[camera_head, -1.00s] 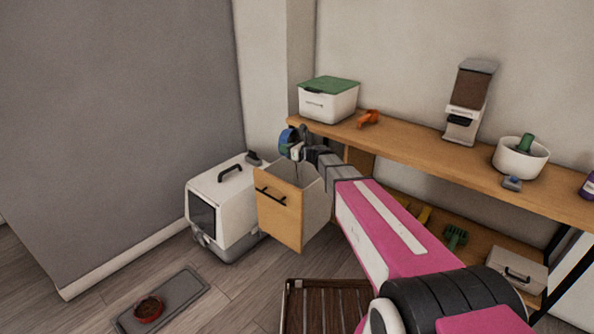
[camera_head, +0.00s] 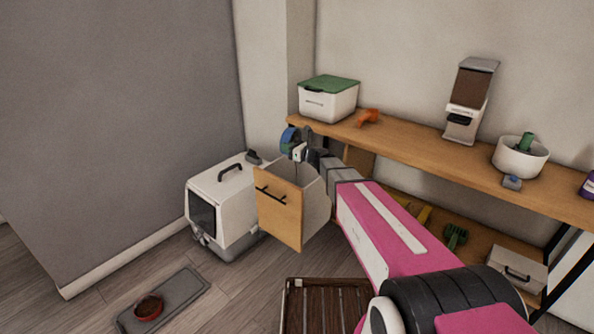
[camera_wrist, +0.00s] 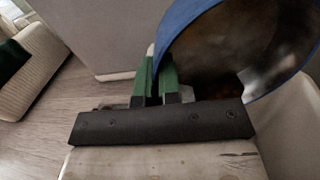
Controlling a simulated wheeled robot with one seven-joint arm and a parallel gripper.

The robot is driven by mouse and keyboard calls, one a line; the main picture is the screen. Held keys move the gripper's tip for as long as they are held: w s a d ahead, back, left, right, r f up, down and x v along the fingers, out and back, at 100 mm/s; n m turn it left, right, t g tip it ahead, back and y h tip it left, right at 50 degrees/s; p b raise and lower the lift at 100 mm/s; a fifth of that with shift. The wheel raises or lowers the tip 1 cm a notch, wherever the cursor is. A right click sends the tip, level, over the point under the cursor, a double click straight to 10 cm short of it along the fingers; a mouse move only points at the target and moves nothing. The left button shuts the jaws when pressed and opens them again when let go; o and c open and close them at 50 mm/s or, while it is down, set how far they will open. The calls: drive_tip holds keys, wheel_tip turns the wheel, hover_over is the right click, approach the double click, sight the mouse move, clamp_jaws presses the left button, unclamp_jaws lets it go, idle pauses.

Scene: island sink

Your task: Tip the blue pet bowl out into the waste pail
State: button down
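The blue pet bowl (camera_head: 288,138) is tipped on its side above the back of the waste pail. It also shows in the wrist view (camera_wrist: 185,25), with a blue rim and a dark, shiny inside. Whether anything is left in the bowl is not clear. My gripper (camera_head: 299,151) is shut on the bowl's rim, its green-padded fingers close together in the wrist view (camera_wrist: 155,85). The waste pail (camera_head: 279,209) has a wooden front with a black handle and pale sides. It stands open at the top, and its contents are hidden.
A white pet carrier (camera_head: 222,199) stands just left of the pail. A wooden shelf (camera_head: 420,148) behind holds a green-lidded box (camera_head: 328,99), a food dispenser (camera_head: 468,100) and a white bowl (camera_head: 520,158). A slatted crate (camera_head: 325,305) and a red bowl (camera_head: 149,307) on a grey mat are on the floor.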

drive_tip(key=shift+s+d+t+y+p, duration=0.35)
drive_tip(key=shift+d+t+y+p, duration=0.3)
drive_tip(key=shift+y, duration=0.45)
idle(0.9)
drive_tip(key=shift+s+d+f+m+t+y+p, duration=0.15)
drive_tip(key=shift+s+d+m+t+y+p, duration=0.15)
drive_tip(key=shift+d+t+y, duration=0.35)
drive_tip(key=shift+s+d+f+m+t+y+p, duration=0.15)
drive_tip(key=shift+d+t+y+p, duration=0.25)
drive_tip(key=shift+y, duration=0.45)
idle(1.5)
drive_tip(key=shift+s+d+r+m+t+y, duration=0.15)
drive_tip(key=shift+d+r+t+y, duration=0.15)
drive_tip(key=shift+r, duration=0.4)
drive_tip(key=shift+s+d+r+m+t+y, duration=0.1)
drive_tip(key=shift+d+r+t+y, duration=0.15)
drive_tip(key=shift+r, duration=0.4)
idle(1.6)
